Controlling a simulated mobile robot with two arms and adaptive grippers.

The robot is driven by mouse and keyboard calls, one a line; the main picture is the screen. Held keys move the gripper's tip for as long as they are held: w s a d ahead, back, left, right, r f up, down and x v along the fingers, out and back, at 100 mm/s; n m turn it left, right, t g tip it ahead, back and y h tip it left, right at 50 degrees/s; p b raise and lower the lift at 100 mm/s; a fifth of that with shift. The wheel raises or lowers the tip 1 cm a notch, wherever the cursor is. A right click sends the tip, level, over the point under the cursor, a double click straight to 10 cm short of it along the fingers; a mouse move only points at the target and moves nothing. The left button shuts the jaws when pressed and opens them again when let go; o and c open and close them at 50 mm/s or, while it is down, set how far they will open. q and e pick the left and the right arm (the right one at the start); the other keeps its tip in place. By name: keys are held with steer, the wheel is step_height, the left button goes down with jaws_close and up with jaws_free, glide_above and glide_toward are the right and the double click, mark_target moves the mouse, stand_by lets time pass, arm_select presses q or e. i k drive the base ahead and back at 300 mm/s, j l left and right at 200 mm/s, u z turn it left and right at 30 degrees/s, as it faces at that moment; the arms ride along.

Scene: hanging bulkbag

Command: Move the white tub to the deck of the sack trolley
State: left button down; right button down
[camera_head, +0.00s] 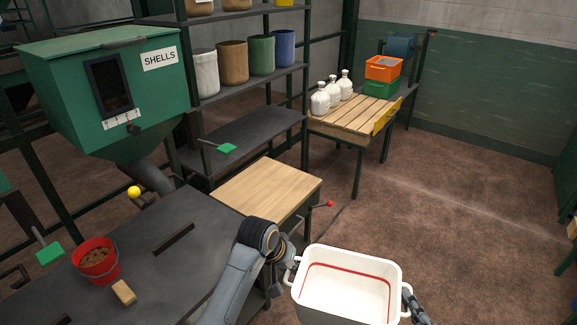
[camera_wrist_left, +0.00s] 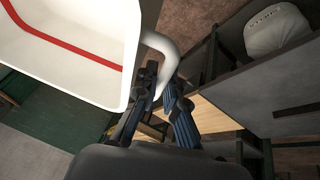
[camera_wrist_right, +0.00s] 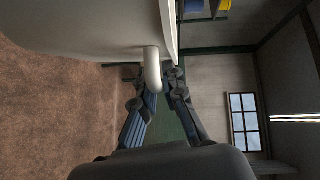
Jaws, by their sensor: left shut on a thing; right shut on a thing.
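The white tub (camera_head: 348,290) has a red line around its inside wall and looks empty. It is held in the air at the bottom of the head view, right of the dark bench. My left gripper (camera_head: 290,264) is shut on its left handle, which shows in the left wrist view (camera_wrist_left: 163,50). My right gripper (camera_head: 408,294) is shut on its right handle, seen in the right wrist view (camera_wrist_right: 153,70). A flat wooden deck (camera_head: 265,190) lies beyond the tub to the left, bare; it looks like the sack trolley's deck, but I cannot be sure.
A red-knobbed lever (camera_head: 329,204) sticks out at the deck's right. The dark bench (camera_head: 165,255) holds a red bucket (camera_head: 96,260) and a wooden block (camera_head: 124,292). A slatted table (camera_head: 355,113) with white jugs stands behind. The brown floor (camera_head: 450,210) on the right is clear.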

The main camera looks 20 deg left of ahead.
mark_target(268, 186)
steer(key=i, duration=2.75)
steer(key=i+u, duration=0.4)
steer(key=i+l+u, duration=0.2)
steer(key=u, duration=0.2)
steer(key=i+u, duration=0.1)
steer(key=u, duration=1.5)
